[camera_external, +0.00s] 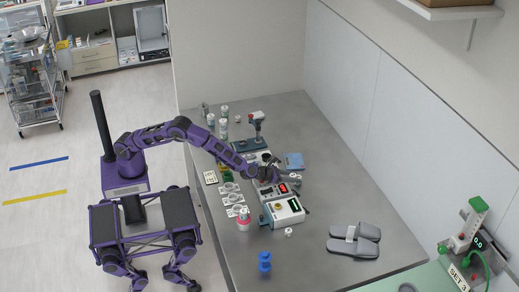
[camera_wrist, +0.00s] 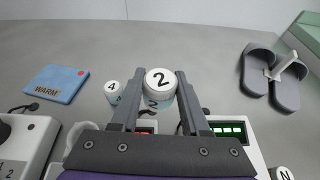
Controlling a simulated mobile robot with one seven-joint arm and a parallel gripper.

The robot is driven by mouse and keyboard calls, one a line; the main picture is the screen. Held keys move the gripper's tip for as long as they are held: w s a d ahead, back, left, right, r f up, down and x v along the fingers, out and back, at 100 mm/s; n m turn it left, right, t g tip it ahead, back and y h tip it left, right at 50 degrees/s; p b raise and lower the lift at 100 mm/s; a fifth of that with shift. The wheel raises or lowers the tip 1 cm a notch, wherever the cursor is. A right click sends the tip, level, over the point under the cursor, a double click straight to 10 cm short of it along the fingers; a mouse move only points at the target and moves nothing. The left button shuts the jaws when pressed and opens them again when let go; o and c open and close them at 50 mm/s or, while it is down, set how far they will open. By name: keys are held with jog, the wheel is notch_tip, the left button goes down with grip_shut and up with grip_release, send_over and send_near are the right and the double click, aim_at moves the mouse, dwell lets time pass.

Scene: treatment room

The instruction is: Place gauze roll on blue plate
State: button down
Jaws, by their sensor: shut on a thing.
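My gripper (camera_wrist: 159,77) is shut on a white cylinder (camera_wrist: 160,82) with a 2 on its top and a 2 on its pale side. I cannot tell for certain that this is the gauze roll. In the external view my gripper (camera_external: 268,177) is over the devices in the middle of the table, and the cylinder is not clear there. The blue plate (camera_wrist: 57,83), marked WARM with a red dot, lies flat and bare at the left in the wrist view. In the external view the blue plate (camera_external: 294,161) is beyond my gripper, toward the wall.
A smaller white cylinder marked 4 (camera_wrist: 112,91) stands between the held cylinder and the blue plate. A device with a green display (camera_external: 286,211) is near my gripper. Grey slippers (camera_external: 354,241) and a blue object (camera_external: 264,262) lie toward the front. The table beyond the plate is clear.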

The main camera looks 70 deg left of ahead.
jog(key=w+a+n+y+b, duration=0.15)
jog(key=w+a, duration=0.35)
jog(key=a, duration=0.7)
jog(key=w+a+n+y, duration=0.3)
jog(key=w+a, duration=0.3)
jog(key=a, duration=0.6)
jog(key=g+b, duration=0.1)
send_over(294, 161)
jog(key=f, duration=0.5)
jog(key=shift+a+f, duration=0.1)
jog(key=shift+a, duration=0.15)
jog(key=shift+f+b, duration=0.45)
jog(key=shift+f, duration=1.65)
jog(key=shift+f, duration=0.2)
jog(key=shift+c, duration=2)
grip_release()
